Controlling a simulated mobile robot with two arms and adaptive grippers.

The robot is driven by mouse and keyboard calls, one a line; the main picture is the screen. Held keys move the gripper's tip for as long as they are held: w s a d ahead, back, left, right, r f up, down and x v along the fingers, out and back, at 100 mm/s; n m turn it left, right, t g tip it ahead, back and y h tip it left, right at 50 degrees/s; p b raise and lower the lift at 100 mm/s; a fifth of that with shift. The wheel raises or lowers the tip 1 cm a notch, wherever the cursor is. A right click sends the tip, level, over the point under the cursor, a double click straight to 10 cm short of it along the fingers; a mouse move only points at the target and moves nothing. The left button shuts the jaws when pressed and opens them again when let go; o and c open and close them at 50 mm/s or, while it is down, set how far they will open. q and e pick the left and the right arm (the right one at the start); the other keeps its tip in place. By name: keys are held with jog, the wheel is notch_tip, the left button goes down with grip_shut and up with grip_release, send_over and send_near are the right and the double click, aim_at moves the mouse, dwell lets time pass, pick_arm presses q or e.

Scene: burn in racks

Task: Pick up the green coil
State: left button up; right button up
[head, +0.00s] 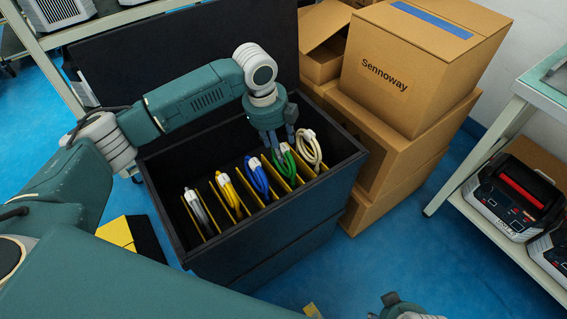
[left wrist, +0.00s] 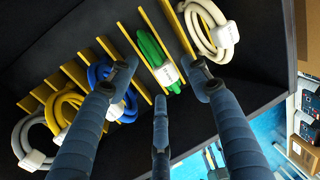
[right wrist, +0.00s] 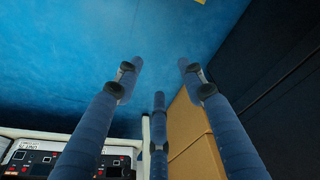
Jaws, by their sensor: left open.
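The green coil (head: 285,163) stands in a slot of the black case (head: 262,236), between yellow dividers, with a white band around it. It also shows in the left wrist view (left wrist: 150,47), its white band (left wrist: 166,74) facing the gripper. My left gripper (head: 279,139) is above the green coil, fingers pointing down. In the left wrist view the left gripper (left wrist: 160,82) is open, its fingers spread to either side of the coil and apart from it. My right gripper (right wrist: 158,80) is open and empty over the blue floor; only its top edge shows in the head view.
A white coil (head: 308,148) sits right of the green one; blue (head: 257,177), yellow (head: 229,193) and grey (head: 199,211) coils sit left. Cardboard boxes (head: 390,130) stand right of the case. A shelf with devices (head: 515,190) is at far right.

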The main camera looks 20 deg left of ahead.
pick_arm(q)
jog(key=f, duration=0.3)
jog(key=shift+w+d+f+b, duration=0.15)
jog(key=shift+w+f+b, duration=0.15)
jog(key=shift+w+b, duration=0.05)
jog(key=shift+r, duration=0.1)
grip_shut()
pick_arm(e)
notch_tip(320, 180, up, 4)
jog(key=shift+w+f, duration=0.1)
jog(key=shift+f, duration=0.1)
